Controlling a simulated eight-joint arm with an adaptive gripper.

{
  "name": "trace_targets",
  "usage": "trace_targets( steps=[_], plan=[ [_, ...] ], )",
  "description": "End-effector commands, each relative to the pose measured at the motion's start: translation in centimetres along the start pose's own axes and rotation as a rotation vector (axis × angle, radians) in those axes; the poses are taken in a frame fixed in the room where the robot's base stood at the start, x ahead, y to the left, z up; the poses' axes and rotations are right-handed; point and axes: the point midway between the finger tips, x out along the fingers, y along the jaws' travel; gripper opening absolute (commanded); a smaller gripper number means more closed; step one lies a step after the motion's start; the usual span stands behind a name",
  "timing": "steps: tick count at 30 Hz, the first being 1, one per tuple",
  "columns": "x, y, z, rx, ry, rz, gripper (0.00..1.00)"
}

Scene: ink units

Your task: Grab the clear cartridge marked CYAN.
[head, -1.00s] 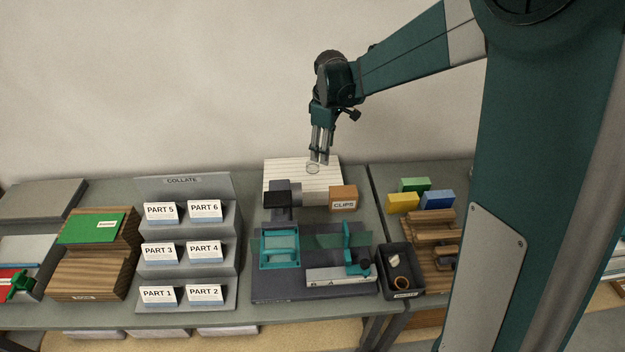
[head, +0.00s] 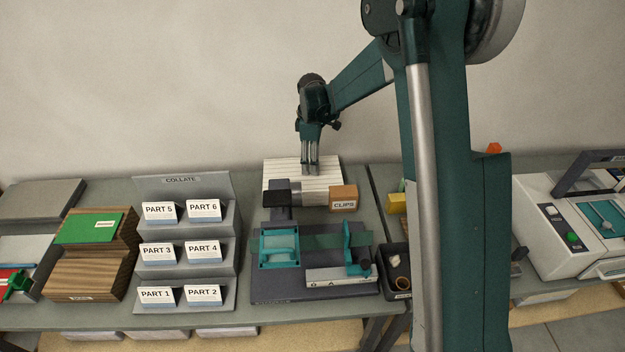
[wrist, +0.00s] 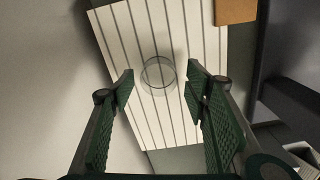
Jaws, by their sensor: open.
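A clear, round, see-through object (wrist: 158,72) stands on the white slatted rack (wrist: 130,40) in the wrist view. It looks like a clear cartridge, but I can read no CYAN mark on it. The rack is also at the back of the bench in the head view (head: 330,172). My gripper (wrist: 161,78) is open and empty, with one finger on each side of the clear object in the picture. I cannot tell the height gap between them. In the head view my gripper (head: 310,172) points down over the rack, and I cannot make out the clear object there.
A brown CLIPS box (head: 343,198) stands at the rack's front right; its edge shows in the wrist view (wrist: 236,10). A dark block (head: 283,193) stands at the front left. The COLLATE stand (head: 185,245) is to the left. The wall is close behind.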

Motion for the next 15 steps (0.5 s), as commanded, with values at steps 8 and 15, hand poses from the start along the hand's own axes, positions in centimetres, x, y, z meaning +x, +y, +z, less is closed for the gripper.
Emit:
trace_targets(
  steps=[8,15],
  plan=[
    [0.2,0.0,0.0,0.001,0.0,0.0,0.46],
    [1.9,0.0,0.0,0.001,0.0,0.0,0.46]
  ],
)
